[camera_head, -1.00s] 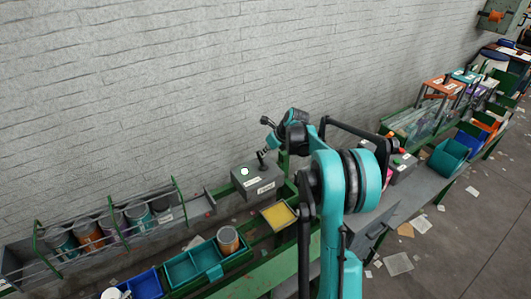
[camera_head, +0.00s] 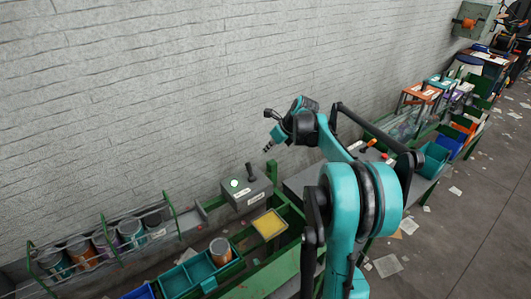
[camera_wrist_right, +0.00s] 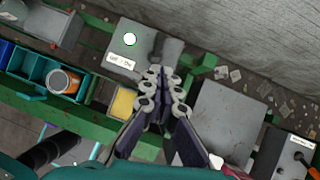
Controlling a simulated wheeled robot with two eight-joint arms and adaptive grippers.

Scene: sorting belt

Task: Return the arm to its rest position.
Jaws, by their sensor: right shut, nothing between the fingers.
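My right arm, teal and black, rises through the right middle of the head view. Its gripper (camera_head: 269,147) is in the air, left of the arm, in front of the brick wall and above the grey control box (camera_head: 247,192). In the right wrist view the fingers (camera_wrist_right: 162,78) are together, shut and empty, apart from the box (camera_wrist_right: 137,48) below. The box has a lit white button and a dark lever. My left gripper is not in view.
A yellow pad (camera_head: 269,224) lies beside the box. Teal bins (camera_head: 188,276) hold an orange-and-grey can (camera_head: 220,251). Several cans stand in a wire rack (camera_head: 103,243) at left. Bins and tools line the right. The air around the gripper looks clear.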

